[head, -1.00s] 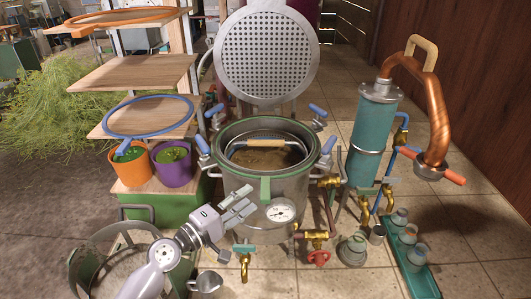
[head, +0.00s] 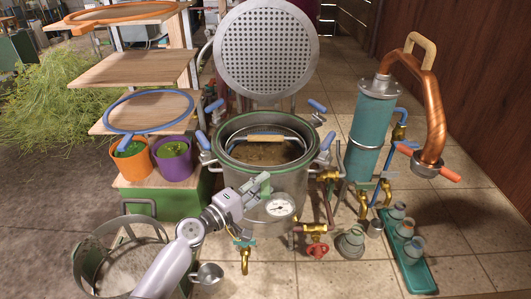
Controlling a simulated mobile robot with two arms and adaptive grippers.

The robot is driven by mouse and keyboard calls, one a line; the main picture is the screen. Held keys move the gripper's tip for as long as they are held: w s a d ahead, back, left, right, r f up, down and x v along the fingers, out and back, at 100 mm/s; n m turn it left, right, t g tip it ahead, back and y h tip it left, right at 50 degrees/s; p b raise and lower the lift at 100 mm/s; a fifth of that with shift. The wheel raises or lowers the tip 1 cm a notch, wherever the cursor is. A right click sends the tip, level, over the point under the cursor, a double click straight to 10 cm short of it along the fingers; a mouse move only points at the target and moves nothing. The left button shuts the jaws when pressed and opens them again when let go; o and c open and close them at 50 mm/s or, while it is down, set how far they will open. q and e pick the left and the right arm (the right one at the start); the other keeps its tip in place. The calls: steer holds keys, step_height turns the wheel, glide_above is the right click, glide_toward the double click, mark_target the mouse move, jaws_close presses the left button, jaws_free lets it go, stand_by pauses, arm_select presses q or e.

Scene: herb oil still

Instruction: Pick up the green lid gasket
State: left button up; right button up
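The green lid gasket (head: 293,164) is a thin ring lying around the rim of the open steel still pot (head: 300,190), with a flat green tab at the front. My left gripper (head: 260,184) is at the front of the pot, with its fingers closed together over this tab and hiding part of it. The ring still lies on the rim. My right gripper is not in view.
An orange ring (head: 75,20) and a blue ring (head: 107,122) lie on shelves at left. A perforated disc (head: 265,50) stands behind the pot. Blue clamp handles (head: 327,141) surround the rim. A teal column with copper pipe (head: 434,100) stands right. A bin (head: 85,265) is front left.

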arm_select(q)
jaws_close()
stand_by(0.7)
